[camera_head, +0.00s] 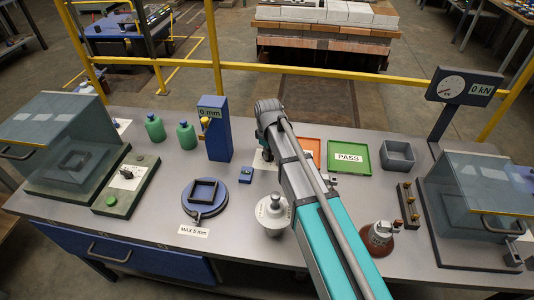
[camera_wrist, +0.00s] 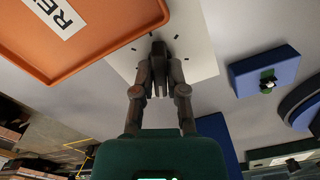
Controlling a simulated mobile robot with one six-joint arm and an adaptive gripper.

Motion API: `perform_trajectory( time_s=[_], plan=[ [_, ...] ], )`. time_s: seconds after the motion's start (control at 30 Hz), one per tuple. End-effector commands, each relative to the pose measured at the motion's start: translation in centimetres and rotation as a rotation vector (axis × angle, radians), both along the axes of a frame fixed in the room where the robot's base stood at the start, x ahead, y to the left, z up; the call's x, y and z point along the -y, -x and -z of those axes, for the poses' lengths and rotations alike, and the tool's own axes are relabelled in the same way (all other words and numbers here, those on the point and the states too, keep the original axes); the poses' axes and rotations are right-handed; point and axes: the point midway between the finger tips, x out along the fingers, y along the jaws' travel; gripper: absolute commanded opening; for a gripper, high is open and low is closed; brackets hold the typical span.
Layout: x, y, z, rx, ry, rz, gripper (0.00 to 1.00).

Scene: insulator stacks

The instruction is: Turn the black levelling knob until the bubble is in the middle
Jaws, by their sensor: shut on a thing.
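My gripper (camera_wrist: 159,62) shows in the wrist view, its dark fingers closed together over a white plate (camera_wrist: 202,52) with small black marks. They are shut on a small dark thing at the fingertips, which looks like the black levelling knob; the fingers hide most of it. In the head view my arm covers the gripper and most of this spot. A small blue block (camera_head: 245,174) with a small dark and pale fitting on top sits left of the arm; it also shows in the wrist view (camera_wrist: 245,72). I cannot make out a bubble in either view.
An orange tray (camera_wrist: 100,57) lies close beside the plate, with a green PASS tray (camera_head: 364,170) to its right in the head view.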

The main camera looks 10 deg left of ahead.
Motion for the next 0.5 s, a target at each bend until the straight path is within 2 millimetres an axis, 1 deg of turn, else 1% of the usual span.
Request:
perform_trajectory(
  time_s=[0.3, 0.5],
  plan=[
    [-0.05, 0.04, 0.01, -0.001, -0.001, -0.296, 0.00],
    [-0.04, 0.06, 0.01, -0.001, -0.001, -0.453, 0.00]
  ],
)
